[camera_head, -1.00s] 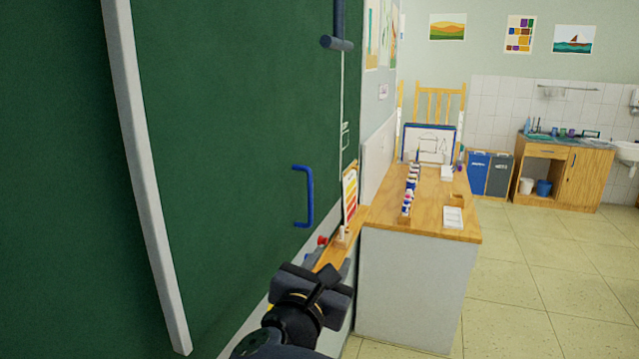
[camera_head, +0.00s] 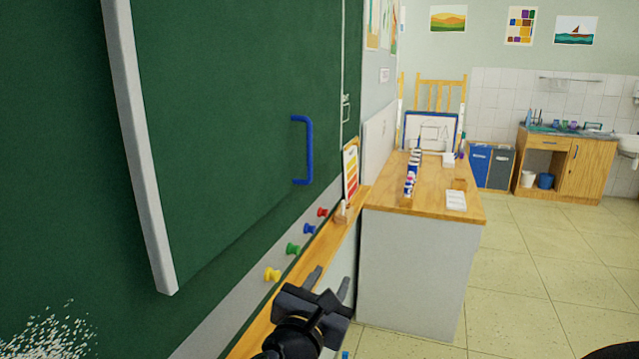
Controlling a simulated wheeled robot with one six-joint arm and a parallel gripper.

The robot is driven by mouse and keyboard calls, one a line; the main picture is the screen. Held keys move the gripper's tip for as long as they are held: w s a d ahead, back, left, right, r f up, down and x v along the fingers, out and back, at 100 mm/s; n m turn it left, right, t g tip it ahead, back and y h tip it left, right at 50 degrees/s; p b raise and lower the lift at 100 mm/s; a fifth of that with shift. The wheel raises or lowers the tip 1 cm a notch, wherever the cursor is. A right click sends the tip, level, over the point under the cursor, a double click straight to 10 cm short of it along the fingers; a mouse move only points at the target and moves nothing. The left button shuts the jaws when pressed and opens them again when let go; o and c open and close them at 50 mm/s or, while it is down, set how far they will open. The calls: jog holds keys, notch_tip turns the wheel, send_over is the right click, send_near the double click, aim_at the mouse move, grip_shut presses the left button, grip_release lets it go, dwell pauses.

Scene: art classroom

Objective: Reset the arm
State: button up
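My gripper (camera_head: 329,279) is at the bottom centre of the head view, beside the wooden ledge under the green chalkboard (camera_head: 230,130). Its two dark fingers point away from me with a gap between them, and nothing shows in the gap. Most of my arm is out of view below.
The board has a blue handle (camera_head: 307,150). Yellow (camera_head: 272,275), green (camera_head: 293,249), blue and red magnets line the grey strip above the wooden ledge (camera_head: 262,328). A wooden-topped desk (camera_head: 435,206) stands ahead. Floor (camera_head: 540,270) to the right is mostly clear.

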notch_tip(320, 180, down, 7)
jog(key=b, duration=0.4)
jog(key=shift+r, duration=0.15)
jog(key=shift+d, duration=0.1)
